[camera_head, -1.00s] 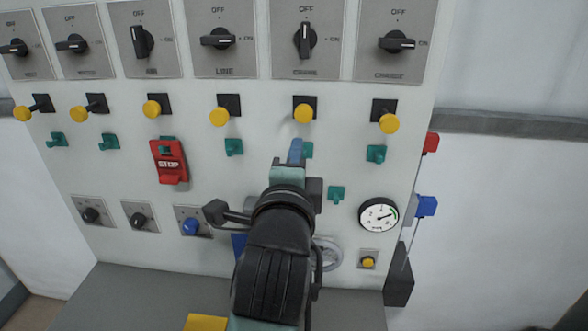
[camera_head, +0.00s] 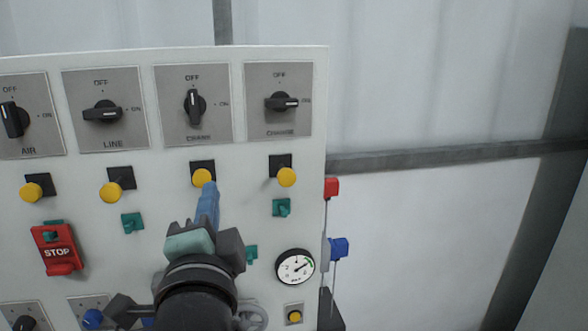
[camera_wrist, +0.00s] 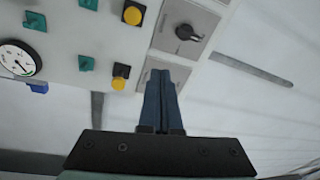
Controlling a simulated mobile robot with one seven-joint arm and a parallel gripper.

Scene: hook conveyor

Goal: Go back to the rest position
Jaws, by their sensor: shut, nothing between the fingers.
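My gripper (camera_head: 208,204) is in front of the light control panel (camera_head: 225,230) in the head view, its blue fingers pointing up and overlapping the area just below a yellow button. The fingers are together and hold nothing. In the wrist view my gripper (camera_wrist: 166,82) shows as two blue fingers side by side, against the panel's edge near a rotary switch plate. I cannot tell how far the fingertips are from the panel. My arm hides part of the panel's lower middle.
Rotary switches (camera_head: 194,106) line the panel's top, above yellow buttons (camera_head: 286,177) and green parts (camera_head: 282,208). A red STOP cover (camera_head: 57,250) is at left. A gauge (camera_head: 295,267) and red (camera_head: 331,188) and blue (camera_head: 339,248) knobs are at right. Free room lies right of the panel.

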